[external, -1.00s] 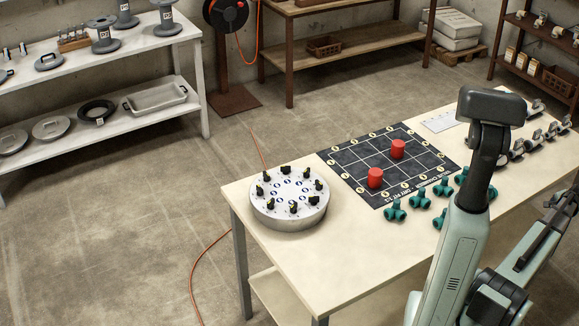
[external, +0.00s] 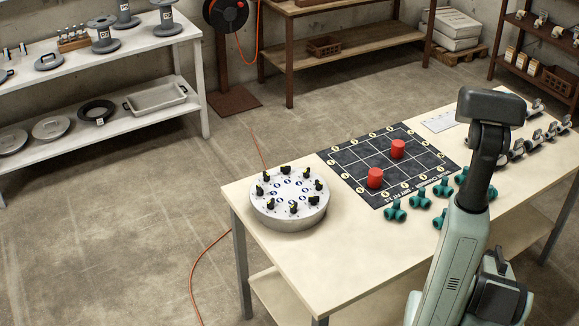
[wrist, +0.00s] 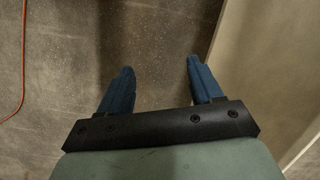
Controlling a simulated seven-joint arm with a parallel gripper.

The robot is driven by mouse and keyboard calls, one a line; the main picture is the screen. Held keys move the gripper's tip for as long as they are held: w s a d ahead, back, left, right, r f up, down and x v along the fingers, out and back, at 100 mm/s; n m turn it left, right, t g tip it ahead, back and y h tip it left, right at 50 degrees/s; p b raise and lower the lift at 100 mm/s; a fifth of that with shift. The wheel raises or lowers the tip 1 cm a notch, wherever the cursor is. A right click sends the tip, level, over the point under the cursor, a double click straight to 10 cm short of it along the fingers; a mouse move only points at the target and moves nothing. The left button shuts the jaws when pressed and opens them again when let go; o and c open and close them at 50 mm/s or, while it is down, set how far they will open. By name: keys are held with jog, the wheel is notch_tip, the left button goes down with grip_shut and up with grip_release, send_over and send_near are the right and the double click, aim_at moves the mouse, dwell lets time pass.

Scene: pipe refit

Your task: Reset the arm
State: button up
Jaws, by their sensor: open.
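My gripper (wrist: 158,75) shows in the wrist view with its two blue fingers spread apart and nothing between them. It hangs over the bare floor (wrist: 150,35), beside a pale upright surface on the right. In the external view my arm stands at the right front of the table, and the gripper itself cannot be seen there.
The table (external: 300,260) holds a round grey base with dark fittings (external: 289,198), a dark grid mat (external: 345,160) with two red cylinders (external: 375,178), several teal pipe fittings (external: 395,210) and grey valves (external: 516,148). An orange cable (external: 192,285) lies on the floor.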

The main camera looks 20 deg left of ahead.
jog(key=s+a+f+n+g+h, duration=0.1)
jog(key=s+a+f+n+g, duration=0.1)
jog(key=s, duration=0.9)
jog(key=s+a+f+n+g, duration=0.1)
jog(key=s+a, duration=0.3)
jog(key=s, duration=0.7)
jog(key=shift+f+n+g+h, duration=0.35)
jog(key=shift+n+g+h, duration=0.05)
jog(key=shift+n+g, duration=0.5)
jog(key=shift+s, duration=0.1)
